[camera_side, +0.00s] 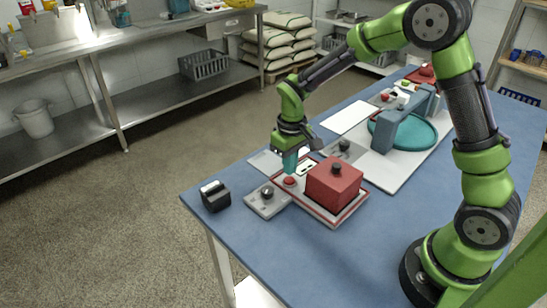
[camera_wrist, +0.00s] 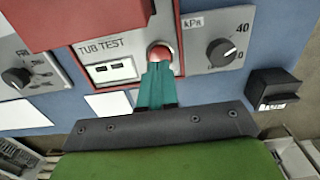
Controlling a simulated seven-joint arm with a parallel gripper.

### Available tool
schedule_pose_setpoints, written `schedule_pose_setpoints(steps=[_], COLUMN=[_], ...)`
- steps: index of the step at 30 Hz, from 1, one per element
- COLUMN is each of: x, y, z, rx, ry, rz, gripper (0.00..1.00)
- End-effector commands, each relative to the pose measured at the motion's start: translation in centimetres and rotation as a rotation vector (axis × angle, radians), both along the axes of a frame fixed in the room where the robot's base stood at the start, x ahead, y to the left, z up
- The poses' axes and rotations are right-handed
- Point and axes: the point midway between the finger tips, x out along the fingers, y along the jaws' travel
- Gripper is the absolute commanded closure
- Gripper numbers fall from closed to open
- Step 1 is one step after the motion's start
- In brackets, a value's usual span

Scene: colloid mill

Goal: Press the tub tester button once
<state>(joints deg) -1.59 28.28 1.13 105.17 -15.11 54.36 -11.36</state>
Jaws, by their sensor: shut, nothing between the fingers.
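The tub tester is a white-and-red panel marked "TUB TEST" (camera_wrist: 104,48) in the wrist view, with a small display window. A red box with a dark knob (camera_side: 334,184) stands on its plate in the side view. Its round red button (camera_wrist: 160,54) sits right of the display in the wrist view; it also shows in the side view (camera_side: 289,181). My gripper (camera_wrist: 158,66) is shut and empty, with teal fingers pointing at the button. The fingertips overlap the button's lower edge in the wrist view. I cannot tell whether they touch it.
A grey kPa dial panel (camera_wrist: 221,49) adjoins the tester. A small black block (camera_side: 215,196) stands near the table's front left corner. A grey panel with a dark knob (camera_side: 343,149) lies behind the tester, near a teal round tray (camera_side: 416,134). The blue table (camera_side: 262,227) is clear in front.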

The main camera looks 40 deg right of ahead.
Motion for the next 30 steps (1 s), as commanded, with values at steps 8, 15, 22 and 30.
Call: schedule_pose_setpoints(steps=[8,15,22,30], x=[0.1,0.1,0.0,0.0], y=[0.0,0.0,0.0,0.0], z=[2.1,3.7,4.8,4.8], rx=[-0.001,0.0,-0.001,-0.001], ry=[-0.003,-0.003,-0.001,0.0], rz=[0.0,0.0,0.0,0.0], gripper=[1.0,1.0,1.0,1.0])
